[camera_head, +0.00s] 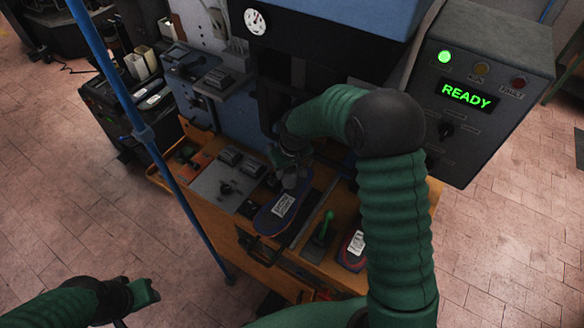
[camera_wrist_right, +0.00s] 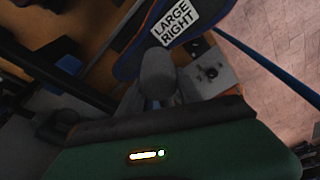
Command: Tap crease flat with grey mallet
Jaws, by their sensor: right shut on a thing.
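A dark blue sole (camera_head: 268,222) with a reddish edge and a white label lies on the wooden bench in front of the press. In the right wrist view the same sole (camera_wrist_right: 133,62) has a label reading LARGE RIGHT. My right gripper (camera_head: 285,158) is shut on the grey mallet (camera_head: 290,182), above the back end of the sole. In the right wrist view the rounded grey mallet (camera_wrist_right: 157,73) overlaps the sole's edge; I cannot tell whether they touch. I cannot make out the crease. My left gripper (camera_head: 143,293) is low at the left, away from the bench; its jaw state is unclear.
A second labelled sole (camera_head: 353,245) lies right of a green-handled lever (camera_head: 324,228). A grey control panel (camera_head: 230,182) is at the left of the bench (camera_head: 228,222). A blue pole (camera_head: 150,140) stands in front at left. The press's display box (camera_head: 468,95) reads READY.

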